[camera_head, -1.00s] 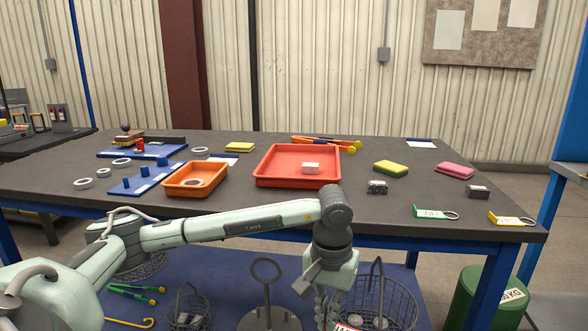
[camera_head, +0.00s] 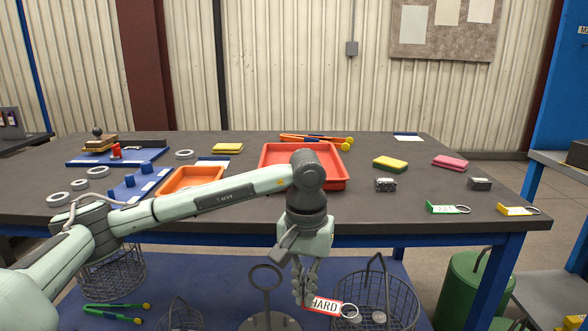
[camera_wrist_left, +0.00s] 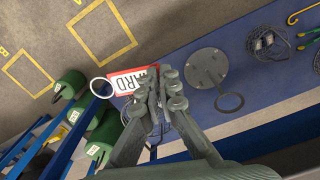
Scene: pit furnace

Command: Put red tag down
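The red tag (camera_head: 323,304), with a white label reading HARD and a metal ring, hangs in my left gripper (camera_head: 305,290) in front of the table's front edge, below the tabletop. The fingers are closed on one end of it, and the ring end sticks out to the right. In the left wrist view the red tag (camera_wrist_left: 122,82) shows beside the fingertips of my left gripper (camera_wrist_left: 160,82), with its ring to the left. The green tag (camera_head: 446,208) and the yellow tag (camera_head: 516,210) lie on the tabletop at the right. My right gripper is not in view.
The dark table (camera_head: 420,228) has clear room along its right front. A red tray (camera_head: 334,184), an orange tray (camera_head: 172,182), sponges and dark blocks stand on it. Below are wire baskets (camera_head: 412,300) and a round-based ring stand (camera_head: 266,275). A green drum (camera_head: 470,285) stands right.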

